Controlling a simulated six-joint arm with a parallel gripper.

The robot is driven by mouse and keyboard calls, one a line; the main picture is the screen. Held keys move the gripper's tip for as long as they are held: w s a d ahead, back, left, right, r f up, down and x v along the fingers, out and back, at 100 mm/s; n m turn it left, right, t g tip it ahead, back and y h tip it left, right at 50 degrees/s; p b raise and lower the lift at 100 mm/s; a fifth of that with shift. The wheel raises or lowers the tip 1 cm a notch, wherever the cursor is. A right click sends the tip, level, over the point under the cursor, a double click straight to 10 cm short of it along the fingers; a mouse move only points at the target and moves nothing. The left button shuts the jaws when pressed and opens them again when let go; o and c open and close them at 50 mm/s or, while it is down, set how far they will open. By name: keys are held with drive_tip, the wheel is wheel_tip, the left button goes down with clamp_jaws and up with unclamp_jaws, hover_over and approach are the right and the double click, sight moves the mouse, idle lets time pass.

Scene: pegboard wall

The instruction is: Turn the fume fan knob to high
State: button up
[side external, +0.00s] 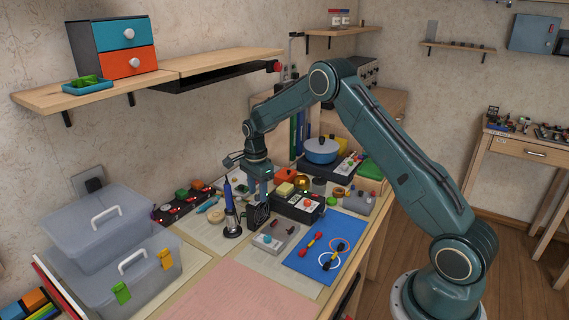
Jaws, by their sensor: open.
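A small black fan unit (259,216) stands upright on the workbench, near the middle of the view. It looks like the fume fan. Its knob is too small to make out, and I cannot tell which way it points. My gripper (262,194) points down close above the fan, with its fingers open and nothing seen between them. The fingertips are near the fan's top, and I cannot tell whether they touch it.
A soldering iron stand (232,222) is just left of the fan. A grey switch box (268,240) sits in front. A blue mat (318,262) holds tools. The pink mat (240,292) is clear.

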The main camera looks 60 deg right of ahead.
sight(258, 195)
wheel_tip(258, 195, up, 13)
drive_tip(key=shift+r, duration=0.2)
idle(0.4)
drive_tip(key=shift+r, duration=0.1)
drive_tip(key=s+a+r+n+t, duration=0.1)
drive_tip(key=s+a+r+n, duration=0.4)
drive_tip(key=s+r, duration=0.25)
drive_tip(key=s+a+r+n+t, duration=0.2)
drive_tip(key=s+a+r+n, duration=0.3)
drive_tip(key=s+r, duration=0.25)
drive_tip(key=s+a+f+n+t, duration=0.1)
drive_tip(key=s+n, duration=0.4)
drive_tip(key=s, duration=0.5)
drive_tip(key=s+a+f+n+t, duration=0.1)
drive_tip(key=s+a+n, duration=0.3)
drive_tip(key=s, duration=0.7)
drive_tip(key=shift+a+f+n+t, duration=0.3)
drive_tip(key=shift+f+n, duration=0.5)
drive_tip(key=shift+n, duration=0.3)
